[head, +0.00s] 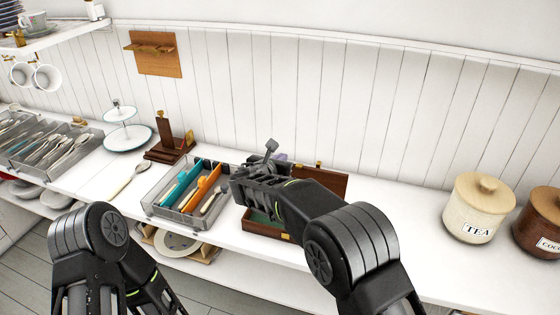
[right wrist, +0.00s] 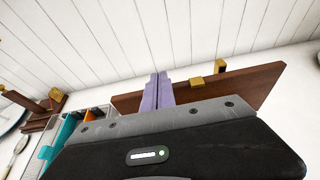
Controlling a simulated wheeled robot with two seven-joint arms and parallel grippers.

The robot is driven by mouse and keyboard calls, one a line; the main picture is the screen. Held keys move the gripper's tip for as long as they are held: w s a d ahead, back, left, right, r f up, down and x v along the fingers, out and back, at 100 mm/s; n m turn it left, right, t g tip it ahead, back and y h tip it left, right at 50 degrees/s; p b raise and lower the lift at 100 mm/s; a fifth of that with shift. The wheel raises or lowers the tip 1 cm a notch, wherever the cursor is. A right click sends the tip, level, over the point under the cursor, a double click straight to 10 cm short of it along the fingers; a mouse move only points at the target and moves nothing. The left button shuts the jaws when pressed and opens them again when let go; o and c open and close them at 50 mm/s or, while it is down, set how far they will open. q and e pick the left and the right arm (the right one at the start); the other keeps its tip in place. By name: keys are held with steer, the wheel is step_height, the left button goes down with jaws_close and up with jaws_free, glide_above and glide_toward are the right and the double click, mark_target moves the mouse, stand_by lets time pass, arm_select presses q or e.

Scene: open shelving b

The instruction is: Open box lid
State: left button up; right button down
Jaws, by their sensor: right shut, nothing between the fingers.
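The wooden box (head: 270,231) stands on the white counter, with a green lining showing inside. Its brown lid (head: 328,182) is raised and stands tilted up at the back; part of it is hidden behind my right arm. In the right wrist view the lid (right wrist: 235,92) spans behind the fingers, with brass fittings on its edge. My right gripper (head: 281,157) is above the box, in front of the lid. Its pale purple fingers (right wrist: 157,92) are together and hold nothing. I cannot tell whether they touch the lid. My left arm shows at lower left, but its gripper is not visible.
A grey divided tray (head: 160,207) with teal and orange items and utensils stands left of the box. A cutlery tray (head: 62,150), a tiered stand (head: 128,137) and a wooden holder (head: 170,148) are farther left. A TEA jar (head: 478,205) stands at right; counter between is clear.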

steer(key=shift+s+a, duration=0.1)
steer(key=b+v, duration=0.2)
steer(key=v, duration=0.5)
steer(key=shift+s, duration=0.3)
steer(key=shift+a+r, duration=0.1)
